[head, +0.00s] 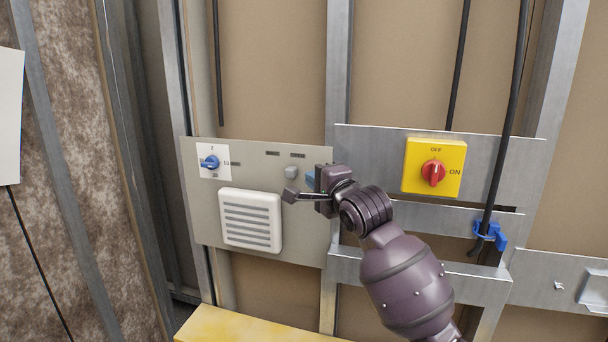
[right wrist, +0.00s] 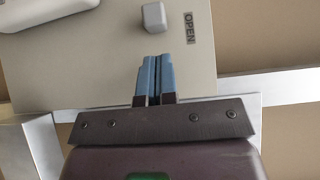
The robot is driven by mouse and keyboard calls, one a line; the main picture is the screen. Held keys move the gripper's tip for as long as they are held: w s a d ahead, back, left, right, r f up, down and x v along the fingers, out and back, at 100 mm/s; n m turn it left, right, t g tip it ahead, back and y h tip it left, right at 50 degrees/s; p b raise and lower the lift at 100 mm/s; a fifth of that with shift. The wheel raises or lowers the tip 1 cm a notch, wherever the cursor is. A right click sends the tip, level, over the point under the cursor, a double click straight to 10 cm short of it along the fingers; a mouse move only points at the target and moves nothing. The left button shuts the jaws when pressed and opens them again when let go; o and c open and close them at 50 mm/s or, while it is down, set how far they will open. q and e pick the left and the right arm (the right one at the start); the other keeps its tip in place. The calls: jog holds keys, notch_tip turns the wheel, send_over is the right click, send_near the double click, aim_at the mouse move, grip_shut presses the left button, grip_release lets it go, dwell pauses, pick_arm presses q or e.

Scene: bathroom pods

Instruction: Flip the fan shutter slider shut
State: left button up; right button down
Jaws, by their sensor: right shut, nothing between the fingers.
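The fan shutter slider shows as a small grey block knob (head: 291,172) on the beige control panel (head: 205,215), above and right of the white louvred vent (head: 250,219). In the right wrist view the knob (right wrist: 154,17) is near the top edge, beside a label reading OPEN (right wrist: 189,28). My right gripper (head: 309,178) is just right of the knob in the head view, its blue fingers pointing at the panel. In the wrist view its fingertips (right wrist: 156,60) are together and empty, with a gap to the knob. My left gripper is out of view.
A blue rotary dial (head: 209,162) is at the panel's upper left. A yellow switch box with a red knob (head: 433,173) is to the right of my wrist. Metal studs and a black cable (head: 506,110) stand nearby. A yellow surface (head: 245,327) lies below.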

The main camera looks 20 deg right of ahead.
aim_at(271, 168)
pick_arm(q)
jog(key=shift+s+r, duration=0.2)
pick_arm(e)
jog(key=shift+w+a, duration=0.35)
jog(key=shift+a, duration=0.2)
jog(key=shift+w+a, duration=0.3)
jog(key=shift+a, duration=0.25)
jog(key=w+a, duration=0.1)
jog(key=a, duration=0.1)
jog(key=w+a, duration=0.1)
jog(key=a, duration=0.1)
jog(key=shift+w, duration=0.35)
jog(key=shift+w+a, duration=0.15)
jog(key=shift+a, duration=0.1)
jog(key=shift+r, duration=0.1)
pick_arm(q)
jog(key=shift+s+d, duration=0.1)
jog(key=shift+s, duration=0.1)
pick_arm(e)
jog(key=shift+d, duration=0.15)
